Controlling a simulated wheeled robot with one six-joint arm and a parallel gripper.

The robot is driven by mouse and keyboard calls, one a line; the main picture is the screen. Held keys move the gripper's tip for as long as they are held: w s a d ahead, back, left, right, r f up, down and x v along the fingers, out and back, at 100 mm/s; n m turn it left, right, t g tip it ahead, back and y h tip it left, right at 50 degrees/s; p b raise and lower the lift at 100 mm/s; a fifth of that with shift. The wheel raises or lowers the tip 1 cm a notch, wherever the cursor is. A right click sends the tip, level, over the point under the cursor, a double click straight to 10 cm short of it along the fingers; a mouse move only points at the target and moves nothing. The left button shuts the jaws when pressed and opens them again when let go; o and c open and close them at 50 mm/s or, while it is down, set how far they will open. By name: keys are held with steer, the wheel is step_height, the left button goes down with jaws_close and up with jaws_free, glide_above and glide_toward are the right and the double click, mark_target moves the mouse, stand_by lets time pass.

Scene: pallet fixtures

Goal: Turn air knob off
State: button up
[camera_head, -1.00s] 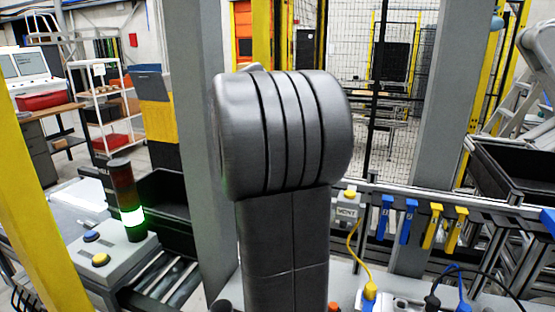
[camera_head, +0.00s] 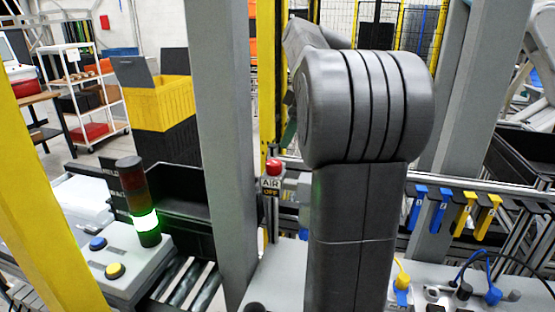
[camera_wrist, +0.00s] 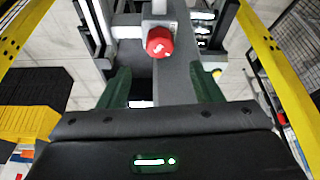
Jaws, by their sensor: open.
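The red air knob (camera_head: 274,167) sits on top of a small post, above a plate reading AIR and OFF, just left of my arm in the head view. In the wrist view the red knob (camera_wrist: 159,43) has a white mark on its face and is near the top centre. My gripper (camera_wrist: 161,82) is open, with its dark green fingers apart and nothing between them. The knob appears beyond the fingertips, roughly centred on the gap. In the head view my arm hides most of the gripper.
A grey upright post (camera_head: 222,150) stands left of the knob. A control box (camera_head: 125,262) with buttons and a lit stack light (camera_head: 142,205) is at lower left. Blue and yellow clips (camera_head: 455,212) hang from a rail at right. Cables and plugs lie at lower right.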

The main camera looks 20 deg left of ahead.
mark_target(275, 162)
steer(key=p+x, duration=0.1)
steer(key=x, duration=0.7)
steer(key=shift+a+f, duration=0.1)
steer(key=shift+f, duration=0.3)
